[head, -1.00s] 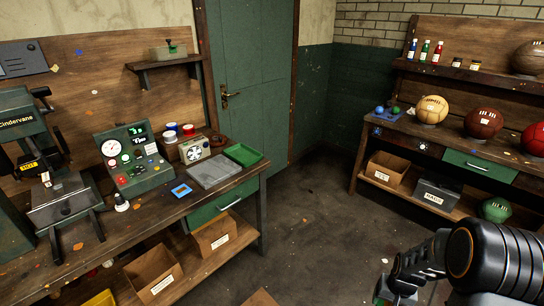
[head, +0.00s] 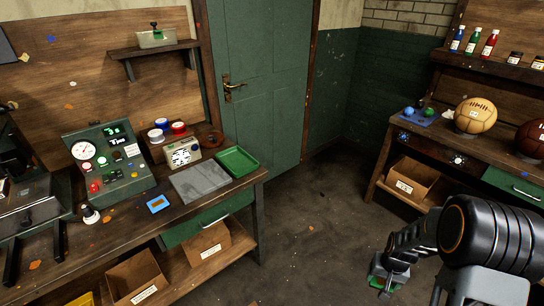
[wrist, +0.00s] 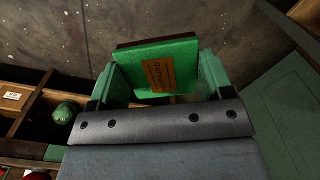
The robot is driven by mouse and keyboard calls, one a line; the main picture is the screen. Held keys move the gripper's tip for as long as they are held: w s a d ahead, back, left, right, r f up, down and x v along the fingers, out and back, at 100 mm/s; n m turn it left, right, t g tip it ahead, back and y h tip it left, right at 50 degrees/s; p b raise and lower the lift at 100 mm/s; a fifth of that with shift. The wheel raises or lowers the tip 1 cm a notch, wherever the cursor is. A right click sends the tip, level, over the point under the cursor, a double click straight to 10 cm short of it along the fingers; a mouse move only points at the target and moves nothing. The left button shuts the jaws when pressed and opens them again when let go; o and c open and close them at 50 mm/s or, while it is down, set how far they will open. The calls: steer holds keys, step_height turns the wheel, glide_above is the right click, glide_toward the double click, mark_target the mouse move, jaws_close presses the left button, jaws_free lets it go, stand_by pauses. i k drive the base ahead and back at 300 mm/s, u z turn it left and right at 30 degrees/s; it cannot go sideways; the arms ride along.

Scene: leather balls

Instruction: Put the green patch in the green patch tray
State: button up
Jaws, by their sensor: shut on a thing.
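My gripper (head: 390,274) hangs at the lower right of the head view, over the floor, well apart from both benches. In the wrist view, my gripper (wrist: 160,78) is shut on the green patch (wrist: 132,62), a flat green square with a brown label, held between its two green pads. In the head view only a small bit of green shows at the gripper. A shallow green tray (head: 254,164), which looks empty, sits on the left bench near its right end, far to the left of my gripper.
The left bench (head: 125,232) also holds a grey mat (head: 200,181), a blue square piece (head: 158,204), a radio (head: 183,153), spools and a gauge box (head: 107,160). The right bench carries balls (head: 476,115). Bare floor (head: 310,215) lies between the benches.

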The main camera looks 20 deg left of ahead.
mark_target(240, 165)
steer(key=u, duration=0.75)
steer(key=i, duration=0.8)
steer(key=u, duration=0.95)
